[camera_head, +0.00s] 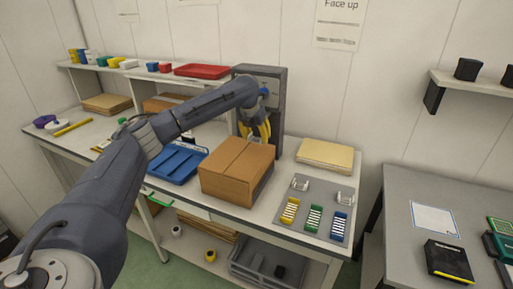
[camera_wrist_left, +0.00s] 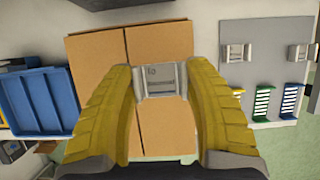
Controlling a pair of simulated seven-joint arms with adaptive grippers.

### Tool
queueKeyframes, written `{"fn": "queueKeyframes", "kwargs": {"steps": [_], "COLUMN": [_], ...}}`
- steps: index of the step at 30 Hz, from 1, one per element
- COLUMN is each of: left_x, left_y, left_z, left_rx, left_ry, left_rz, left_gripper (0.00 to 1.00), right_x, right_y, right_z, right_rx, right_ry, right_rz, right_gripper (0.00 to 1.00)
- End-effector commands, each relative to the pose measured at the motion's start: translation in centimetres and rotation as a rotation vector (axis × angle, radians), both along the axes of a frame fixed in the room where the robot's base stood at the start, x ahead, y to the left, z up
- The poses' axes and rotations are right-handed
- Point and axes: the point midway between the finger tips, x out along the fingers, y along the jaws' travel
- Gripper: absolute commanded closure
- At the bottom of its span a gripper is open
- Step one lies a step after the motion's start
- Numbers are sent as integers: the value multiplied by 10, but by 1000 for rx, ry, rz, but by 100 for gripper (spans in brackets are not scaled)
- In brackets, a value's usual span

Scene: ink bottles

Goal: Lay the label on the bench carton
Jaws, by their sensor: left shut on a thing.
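The bench carton (camera_head: 228,181) is a closed brown box on the bench, with a seam along its top. In the left wrist view, the fingers (camera_wrist_left: 161,82) are shut on a small pale grey piece, seemingly the label (camera_wrist_left: 162,78). It shows over the carton top (camera_wrist_left: 94,60), near its seam. Whether it touches the carton I cannot tell. My right gripper is not in view.
A blue tray (camera_head: 178,164) stands left of the carton. A grey board (camera_head: 301,206) with coloured racks lies to the right. A tan stack (camera_head: 325,153) lies behind the board. A grey upright unit (camera_head: 270,84) stands behind the gripper.

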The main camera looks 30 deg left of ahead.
Motion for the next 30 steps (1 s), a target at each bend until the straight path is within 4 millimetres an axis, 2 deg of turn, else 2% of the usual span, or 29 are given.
{"fn": "queueKeyframes", "kwargs": {"steps": [11, 20, 30], "left_x": [0, 0, 0], "left_y": [0, 0, 0], "left_z": [-19, -53, -55], "left_rx": [1, 0, 0], "left_ry": [2, 0, 0], "left_rz": [0, 0, 0], "left_gripper": [57, 57, 57], "right_x": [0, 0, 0], "right_y": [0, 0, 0], "right_z": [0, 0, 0], "right_rx": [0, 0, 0], "right_ry": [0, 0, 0], "right_rz": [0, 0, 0], "right_gripper": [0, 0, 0]}}
